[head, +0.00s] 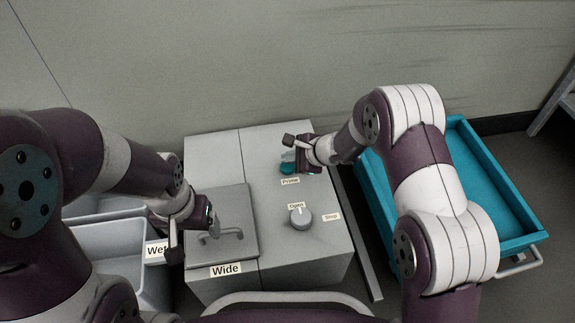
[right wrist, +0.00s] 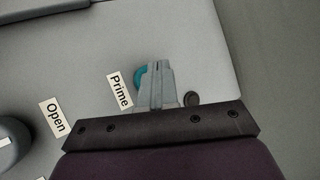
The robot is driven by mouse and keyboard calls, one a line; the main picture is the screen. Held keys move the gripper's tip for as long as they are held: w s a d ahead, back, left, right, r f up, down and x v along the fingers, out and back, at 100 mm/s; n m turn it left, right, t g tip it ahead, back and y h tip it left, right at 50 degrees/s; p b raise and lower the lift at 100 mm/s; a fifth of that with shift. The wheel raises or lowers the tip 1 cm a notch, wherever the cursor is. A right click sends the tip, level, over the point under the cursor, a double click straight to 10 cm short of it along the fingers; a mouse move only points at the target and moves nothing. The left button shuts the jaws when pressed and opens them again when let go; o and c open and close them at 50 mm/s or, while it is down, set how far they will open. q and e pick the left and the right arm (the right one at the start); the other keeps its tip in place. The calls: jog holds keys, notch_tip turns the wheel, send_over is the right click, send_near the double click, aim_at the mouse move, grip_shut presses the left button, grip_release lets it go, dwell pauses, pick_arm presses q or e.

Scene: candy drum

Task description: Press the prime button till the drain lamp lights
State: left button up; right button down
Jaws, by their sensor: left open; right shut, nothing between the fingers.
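The teal prime button (head: 287,168) is on the grey machine top, just behind the "Prime" label (head: 290,181). My right gripper (head: 289,157) is shut and empty, over the button. In the right wrist view its closed fingers (right wrist: 158,66) cover part of the teal button (right wrist: 139,78); I cannot tell whether they touch it. A small dark round piece (right wrist: 192,99) shows beside the fingers, unlit; whether it is the drain lamp I cannot tell. My left gripper (head: 196,222) is open near the left edge of the machine, by the handle of the "Wide" lid.
The grey knob (head: 301,217) sits between "Open" and "Stop" labels. The lid (head: 237,200) with a bent handle is on the machine's left. A grey bin labelled "Wet" (head: 157,250) stands left. A teal tray cart (head: 480,170) stands right, partly behind my right arm.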

aim_at(290, 168)
jog(key=shift+f, duration=0.15)
dwell(0.8)
jog(key=shift+f+b, duration=0.3)
jog(key=shift+b, duration=0.25)
jog(key=shift+f+b, duration=0.5)
jog(key=shift+b, duration=0.1)
dwell(0.4)
jog(key=shift+r, duration=0.1)
jog(key=shift+r+p, duration=0.65)
jog(key=shift+r, duration=0.15)
jog(key=shift+r, duration=0.1)
notch_tip(290, 168, up, 5)
jog(key=p, duration=0.4)
